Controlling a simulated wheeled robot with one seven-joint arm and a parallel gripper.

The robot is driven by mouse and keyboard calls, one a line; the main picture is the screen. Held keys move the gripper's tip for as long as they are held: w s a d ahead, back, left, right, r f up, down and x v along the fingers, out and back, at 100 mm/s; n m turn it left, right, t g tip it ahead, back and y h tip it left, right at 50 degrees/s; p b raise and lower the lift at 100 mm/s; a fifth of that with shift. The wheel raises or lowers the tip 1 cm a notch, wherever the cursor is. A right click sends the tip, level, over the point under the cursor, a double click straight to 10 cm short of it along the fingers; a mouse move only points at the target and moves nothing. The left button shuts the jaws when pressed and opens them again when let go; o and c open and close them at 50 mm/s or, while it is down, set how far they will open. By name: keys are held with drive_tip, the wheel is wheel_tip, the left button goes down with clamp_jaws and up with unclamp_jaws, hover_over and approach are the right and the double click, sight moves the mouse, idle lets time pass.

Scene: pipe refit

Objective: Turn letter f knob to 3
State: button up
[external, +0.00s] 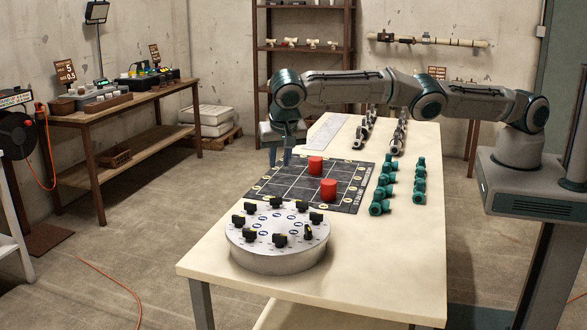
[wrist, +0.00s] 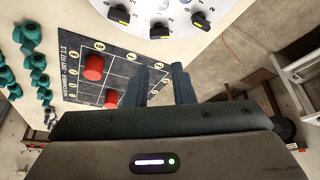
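A round grey-white panel (external: 277,262) stands on the near end of the table. A ring of several black knobs with yellow marks sits on its top. The letters are too small to read, so I cannot tell which knob is f. In the wrist view part of the panel (wrist: 180,18) shows at the top, with knobs such as this one (wrist: 160,31) and printed digits beside them. My gripper (external: 280,163) points down beyond the panel, over the far left part of the dark mat, apart from every knob. Its two fingers (wrist: 168,82) stand apart with nothing between them.
A dark grid mat (external: 262,188) holds two red cylinders (external: 328,190) (external: 315,165). Several teal fittings (external: 380,202) stand in rows to the right, with metal fittings (external: 398,138) behind. The cream table (external: 400,260) is clear right of the panel.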

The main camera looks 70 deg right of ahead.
sight(276, 202)
drive_tip(key=shift+w+d+f+n+b, duration=0.2)
drive_tip(key=shift+d+n+b, duration=0.1)
drive_tip(key=shift+b, duration=0.05)
clamp_jaws()
drive_tip(key=s+a+f+n+t+y+b, duration=0.1)
drive_tip(key=s+a+f+n+t+b, duration=0.15)
drive_tip(key=n+b, duration=0.4)
drive_tip(key=s+a+f+n+t+b, duration=0.1)
drive_tip(key=s+f+n+t+b, duration=0.2)
drive_tip(key=n, duration=0.7)
drive_tip(key=shift+m+g, duration=0.25)
drive_tip(key=shift+g, duration=0.3)
drive_tip(key=p+x, duration=0.3)
drive_tip(key=x, duration=0.5)
drive_tip(key=shift+s+f, duration=0.1)
drive_tip(key=shift+f, duration=0.25)
drive_tip(key=w+d+p, duration=0.1)
drive_tip(key=d+p, duration=0.1)
drive_tip(key=d, duration=0.1)
drive_tip(key=shift+w+r, duration=0.1)
drive_tip(key=shift+w, duration=0.3)
drive_tip(key=shift+w+d, duration=0.15)
drive_tip(key=shift+y, duration=0.3)
drive_tip(key=shift+w+f+b, duration=0.1)
drive_tip(key=shift+f+b, duration=0.15)
drive_tip(key=shift+b, duration=0.15)
